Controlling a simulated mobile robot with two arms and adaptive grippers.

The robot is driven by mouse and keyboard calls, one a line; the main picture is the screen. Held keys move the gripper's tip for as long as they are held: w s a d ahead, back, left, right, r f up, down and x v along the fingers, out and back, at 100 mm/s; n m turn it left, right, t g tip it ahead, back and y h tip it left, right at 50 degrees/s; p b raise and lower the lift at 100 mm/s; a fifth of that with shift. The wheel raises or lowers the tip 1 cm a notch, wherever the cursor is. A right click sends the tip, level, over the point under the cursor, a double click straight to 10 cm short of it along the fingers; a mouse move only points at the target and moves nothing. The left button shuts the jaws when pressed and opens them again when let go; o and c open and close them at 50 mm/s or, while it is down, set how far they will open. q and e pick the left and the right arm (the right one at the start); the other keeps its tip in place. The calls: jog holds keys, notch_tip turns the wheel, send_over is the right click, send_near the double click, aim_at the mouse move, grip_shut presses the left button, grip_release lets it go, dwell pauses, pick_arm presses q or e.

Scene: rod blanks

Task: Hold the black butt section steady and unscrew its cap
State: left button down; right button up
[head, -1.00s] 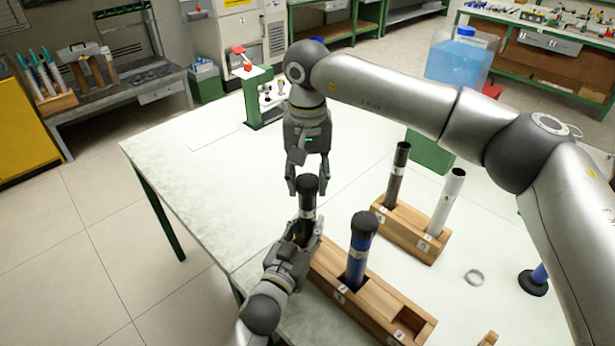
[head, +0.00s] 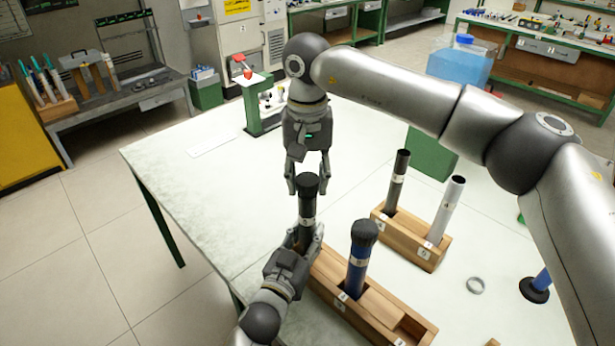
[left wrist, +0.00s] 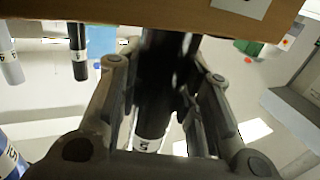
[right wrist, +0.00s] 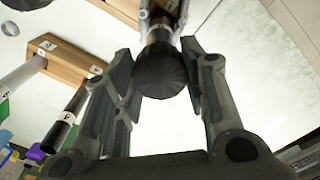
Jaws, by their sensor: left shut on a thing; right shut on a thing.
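The black butt section (head: 306,212) stands upright in the left end of the front wooden block (head: 386,318). My left gripper (head: 305,240) is shut around its lower body, just above the block. In the left wrist view the dark tube (left wrist: 160,80), with a white label, runs between the left fingers. Its dark ribbed cap (head: 308,181) is at the top. My right gripper (head: 308,188) comes down from above and is shut on the cap. The cap (right wrist: 162,72) also shows between the fingers in the right wrist view.
A blue section (head: 358,270) with a dark cap stands in the same block, close to the right. A rear block (head: 430,258) holds a dark tube (head: 398,180) and a white tube (head: 446,208). A grey ring (head: 475,286) lies on the table. The table's left side is mostly clear.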

aim_at(307, 179)
jog(key=shift+r, duration=2)
pick_arm(q)
jog(key=c, duration=0.9)
grip_release()
jog(key=shift+c, duration=0.2)
